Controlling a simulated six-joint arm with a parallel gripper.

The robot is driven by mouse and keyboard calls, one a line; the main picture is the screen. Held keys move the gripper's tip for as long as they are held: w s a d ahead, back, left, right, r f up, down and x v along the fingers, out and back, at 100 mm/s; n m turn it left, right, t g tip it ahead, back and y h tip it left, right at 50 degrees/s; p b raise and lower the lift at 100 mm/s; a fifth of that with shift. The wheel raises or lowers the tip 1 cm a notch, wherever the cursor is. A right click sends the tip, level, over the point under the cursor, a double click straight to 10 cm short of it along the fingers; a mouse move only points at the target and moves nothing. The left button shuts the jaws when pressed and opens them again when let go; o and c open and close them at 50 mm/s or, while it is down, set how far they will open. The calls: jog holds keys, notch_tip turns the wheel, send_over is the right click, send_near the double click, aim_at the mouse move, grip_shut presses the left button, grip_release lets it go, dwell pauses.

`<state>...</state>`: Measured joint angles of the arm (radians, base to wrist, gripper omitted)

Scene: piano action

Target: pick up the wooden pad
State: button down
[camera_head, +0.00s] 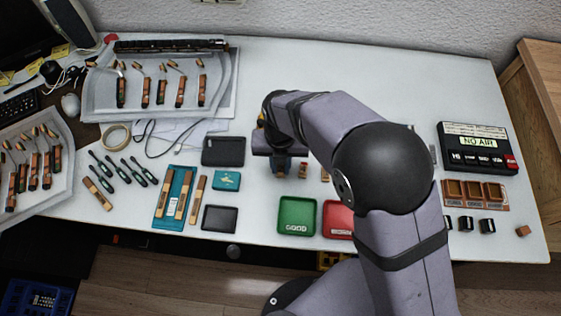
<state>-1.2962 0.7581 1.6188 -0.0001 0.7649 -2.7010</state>
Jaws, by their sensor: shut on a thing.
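My gripper (282,171) is low over the middle of the white table, above the green tray. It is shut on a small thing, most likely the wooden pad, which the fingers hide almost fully. Small brown wooden pieces (303,171) show just right of the fingers, partly hidden by my arm. I cannot tell whether the held thing touches the table.
A green tray (297,217) marked GOOD and a red tray (339,221) stand in front. Dark trays (223,151) and a teal box (226,181) lie left. A NO AIR device (478,147) and a small wooden block (523,231) are right. The back centre is clear.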

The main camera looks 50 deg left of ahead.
aim_at(280, 168)
notch_tip(280, 168, up, 10)
jog(key=b, duration=0.1)
jog(key=shift+m, duration=0.8)
jog(key=w+f+p, duration=0.2)
jog(key=w+d+f+p, duration=0.1)
jog(key=w+p, duration=0.1)
jog(key=p, duration=0.1)
jog(key=w+f+p, duration=0.2)
jog(key=p, duration=0.1)
jog(key=shift+w+d+f, duration=0.15)
jog(key=shift+w+f, duration=0.15)
jog(key=shift+w, duration=0.1)
jog(key=w+a, duration=0.1)
jog(key=a, duration=0.1)
jog(key=w+a+f, duration=0.1)
jog(key=w+a, duration=0.1)
jog(key=shift+a+p, duration=0.1)
jog(key=shift+p, duration=0.25)
jog(key=a+r, duration=0.1)
jog(key=w+a+r, duration=0.1)
jog(key=a+r, duration=0.1)
jog(key=shift+w+a, duration=0.4)
jog(key=shift+a+r+n, duration=0.15)
jog(key=shift+r+n, duration=0.25)
jog(key=shift+w+f, duration=0.1)
jog(key=shift+f, duration=0.05)
